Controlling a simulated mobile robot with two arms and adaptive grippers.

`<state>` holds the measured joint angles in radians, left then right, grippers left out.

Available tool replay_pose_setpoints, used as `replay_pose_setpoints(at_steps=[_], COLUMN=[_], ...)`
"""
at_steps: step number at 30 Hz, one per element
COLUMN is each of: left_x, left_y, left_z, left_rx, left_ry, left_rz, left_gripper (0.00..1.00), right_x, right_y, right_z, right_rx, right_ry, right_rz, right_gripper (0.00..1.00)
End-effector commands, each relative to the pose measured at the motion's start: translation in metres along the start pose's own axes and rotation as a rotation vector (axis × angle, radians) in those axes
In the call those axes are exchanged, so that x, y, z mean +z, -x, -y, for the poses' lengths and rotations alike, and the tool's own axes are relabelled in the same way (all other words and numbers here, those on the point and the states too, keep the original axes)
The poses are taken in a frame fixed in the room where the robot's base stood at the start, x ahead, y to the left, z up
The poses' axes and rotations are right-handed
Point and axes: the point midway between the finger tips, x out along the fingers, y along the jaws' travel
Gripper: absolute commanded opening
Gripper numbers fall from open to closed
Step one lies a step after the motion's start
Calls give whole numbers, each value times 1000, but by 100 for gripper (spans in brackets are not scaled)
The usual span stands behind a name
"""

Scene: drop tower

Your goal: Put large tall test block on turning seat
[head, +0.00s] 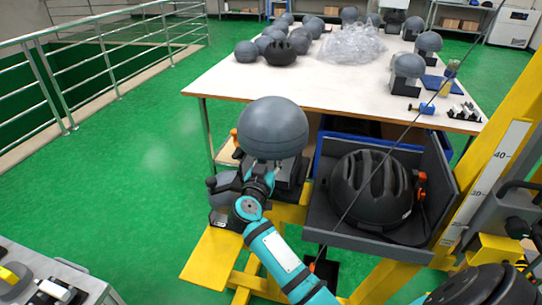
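A large grey domed test block (273,125) is at the middle left, in front of the table. It looks upright, above a grey metal support (292,178) that may be the turning seat. Whether it rests on the support is hidden. My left gripper (260,178) is just below the dome's near side, fingers pointing up at its underside. I cannot tell whether they grip the block.
A grey tray (375,239) holding a black helmet (371,190) is right of my arm. A yellow tower post (500,150) stands at the right. The white table (230,85) behind carries several grey blocks. Green floor is clear at left.

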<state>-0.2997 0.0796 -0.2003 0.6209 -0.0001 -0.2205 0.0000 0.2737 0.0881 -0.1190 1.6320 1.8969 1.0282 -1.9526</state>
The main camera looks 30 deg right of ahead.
Motion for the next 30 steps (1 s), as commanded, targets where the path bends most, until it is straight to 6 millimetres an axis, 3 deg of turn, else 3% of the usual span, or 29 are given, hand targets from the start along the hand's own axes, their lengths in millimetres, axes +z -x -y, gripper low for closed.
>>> replay_pose_setpoints(at_steps=[4, 5, 10, 20, 23, 30], left_x=[0, 0, 0, 0, 0, 0], left_y=[2, 2, 1, -1, 1, 3], left_z=[0, 0, 0, 0, 0, 0], left_rx=[0, 0, 0, 0, 0, 0], left_ry=[0, 0, 0, 0, 0, 1], left_rz=[0, 0, 0, 0, 0, 0], left_gripper=[50, 50, 50, 50, 50, 50], right_x=[-3, 2, 2, 0, 0, 0], right_y=[0, 0, 0, 1, 13, 63], right_z=[0, 0, 0, 0, 1, 0], right_rx=[0, 1, 0, -1, -2, -1], right_ry=[-3, -1, -1, -1, -1, -3], right_rz=[-8, 0, 0, 0, 2, 5], right_gripper=[0, 15, 37, 37, 37, 37])
